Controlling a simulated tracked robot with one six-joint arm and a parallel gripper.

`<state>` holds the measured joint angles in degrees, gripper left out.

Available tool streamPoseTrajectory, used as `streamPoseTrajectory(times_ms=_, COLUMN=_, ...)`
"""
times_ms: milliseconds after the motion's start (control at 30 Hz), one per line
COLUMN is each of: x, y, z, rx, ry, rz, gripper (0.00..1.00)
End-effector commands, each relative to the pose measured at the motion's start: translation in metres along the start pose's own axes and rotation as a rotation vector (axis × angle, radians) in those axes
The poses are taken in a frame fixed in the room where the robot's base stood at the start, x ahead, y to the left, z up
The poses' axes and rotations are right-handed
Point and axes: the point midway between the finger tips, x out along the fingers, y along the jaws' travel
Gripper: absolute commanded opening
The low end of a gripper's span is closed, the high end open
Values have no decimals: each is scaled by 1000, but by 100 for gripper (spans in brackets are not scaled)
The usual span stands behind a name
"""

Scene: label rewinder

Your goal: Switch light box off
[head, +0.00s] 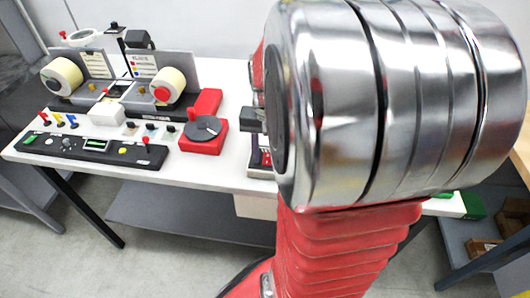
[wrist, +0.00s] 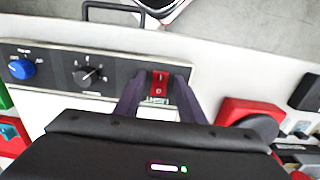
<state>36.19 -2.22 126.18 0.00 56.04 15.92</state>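In the wrist view, a dark control panel (wrist: 122,78) carries a red rocker switch (wrist: 160,83) at its right end, with white upside-down lettering beside it that seems to read "LIGHT". Which way the rocker is tipped I cannot tell. The two dark fingers of my gripper (wrist: 158,85) are apart, one on each side of the switch, with nothing held between them. Whether they touch the panel is unclear. In the head view my arm hides the switch and most of the gripper.
The panel also has a black dial (wrist: 89,75) and a blue knob (wrist: 21,69). A red block with a dark disc (wrist: 250,117) lies to the right. In the head view the label rewinder (head: 118,82) and a black control strip (head: 96,146) stand left on the white table.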

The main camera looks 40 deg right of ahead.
Motion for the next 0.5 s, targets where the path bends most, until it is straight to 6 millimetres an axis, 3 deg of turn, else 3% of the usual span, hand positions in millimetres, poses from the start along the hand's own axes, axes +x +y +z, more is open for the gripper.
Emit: streamPoseTrajectory(times_ms=500, x=0, y=0, z=0, rx=0, ry=0, rz=1, gripper=0)
